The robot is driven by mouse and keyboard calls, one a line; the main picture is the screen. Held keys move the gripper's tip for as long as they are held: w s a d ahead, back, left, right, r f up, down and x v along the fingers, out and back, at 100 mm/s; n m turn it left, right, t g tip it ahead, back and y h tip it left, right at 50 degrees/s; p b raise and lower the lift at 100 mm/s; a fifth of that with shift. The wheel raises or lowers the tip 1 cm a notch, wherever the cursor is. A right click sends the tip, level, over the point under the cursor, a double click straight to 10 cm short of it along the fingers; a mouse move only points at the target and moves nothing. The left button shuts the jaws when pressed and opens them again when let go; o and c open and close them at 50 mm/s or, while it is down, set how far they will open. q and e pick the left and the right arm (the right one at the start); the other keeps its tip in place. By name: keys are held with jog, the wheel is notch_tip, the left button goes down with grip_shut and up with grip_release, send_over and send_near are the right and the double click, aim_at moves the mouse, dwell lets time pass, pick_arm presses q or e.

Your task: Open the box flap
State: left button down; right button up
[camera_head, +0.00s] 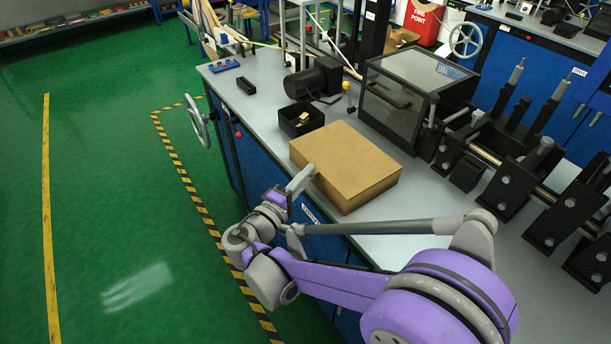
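A brown cardboard box (352,158) sits on the grey bench top near its front left edge. Its top looks flat and closed, and I cannot make out a separate raised flap. My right gripper (304,176) is at the box's near left edge. Its grey fingertips overlap the rim of the box in the picture; I cannot tell whether they touch it. The fingers are seen from the side, so their opening does not show. My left gripper is not in view.
A small black open bin (301,121) with small pieces in it stands behind the box. A clear-topped machine cover (412,82) and black fixtures stand to the right. The bench edge and handwheel (196,121) are at left.

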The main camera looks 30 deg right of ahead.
grip_shut()
dwell(0.9)
